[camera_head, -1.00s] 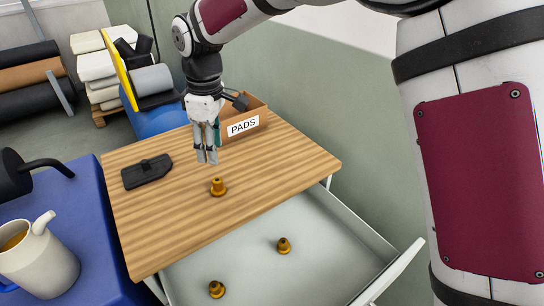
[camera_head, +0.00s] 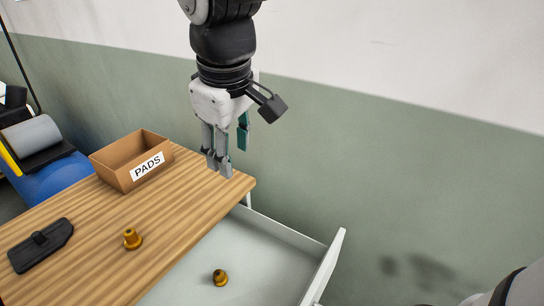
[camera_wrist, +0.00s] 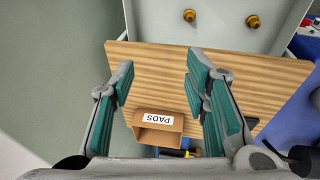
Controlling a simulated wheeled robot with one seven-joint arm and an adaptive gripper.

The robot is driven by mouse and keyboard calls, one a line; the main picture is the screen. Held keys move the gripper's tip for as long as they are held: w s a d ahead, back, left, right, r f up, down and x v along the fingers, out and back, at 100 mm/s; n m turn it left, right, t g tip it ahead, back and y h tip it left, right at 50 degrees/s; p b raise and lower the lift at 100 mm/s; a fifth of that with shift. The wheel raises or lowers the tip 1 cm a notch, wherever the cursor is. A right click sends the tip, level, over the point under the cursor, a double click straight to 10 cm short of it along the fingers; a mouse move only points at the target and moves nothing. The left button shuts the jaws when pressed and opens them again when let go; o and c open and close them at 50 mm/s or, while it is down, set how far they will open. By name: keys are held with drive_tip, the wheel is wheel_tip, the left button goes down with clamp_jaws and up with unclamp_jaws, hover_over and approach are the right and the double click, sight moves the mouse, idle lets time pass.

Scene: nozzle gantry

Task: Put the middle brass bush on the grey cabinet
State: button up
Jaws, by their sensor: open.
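A brass bush (camera_head: 132,238) stands upright on the wooden top (camera_head: 185,205) of the cabinet. Another brass bush (camera_head: 220,277) stands inside the open pale grey drawer (camera_head: 262,238) below that top. The wrist view shows two brass bushes in the drawer, one bush (camera_wrist: 189,15) at left and one bush (camera_wrist: 253,21) at right. The bush on the wooden top is not visible there. My gripper (camera_head: 219,166) is open and empty, pointing down above the far right end of the wooden top, apart from every bush. Its spread fingers (camera_wrist: 160,75) show in the wrist view.
An open cardboard box marked PADS (camera_head: 125,165) stands at the back of the wooden top. A black block with a knob (camera_head: 40,246) lies at its left. A green and white wall (camera_head: 400,190) rises close behind. The wooden top between box and drawer is mostly clear.

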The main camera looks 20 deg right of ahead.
drive_tip(key=s+d+f+m, duration=0.1)
drive_tip(key=s+d+m, duration=0.2)
drive_tip(key=s+d, duration=0.2)
drive_tip(key=s+d+f+m+t, duration=0.1)
drive_tip(key=s+d+m, duration=0.3)
drive_tip(key=s, duration=0.5)
drive_tip(key=shift+s+d+f+m+t, duration=0.2)
drive_tip(key=shift+s+d+m+t, duration=0.15)
drive_tip(key=shift+d, duration=0.4)
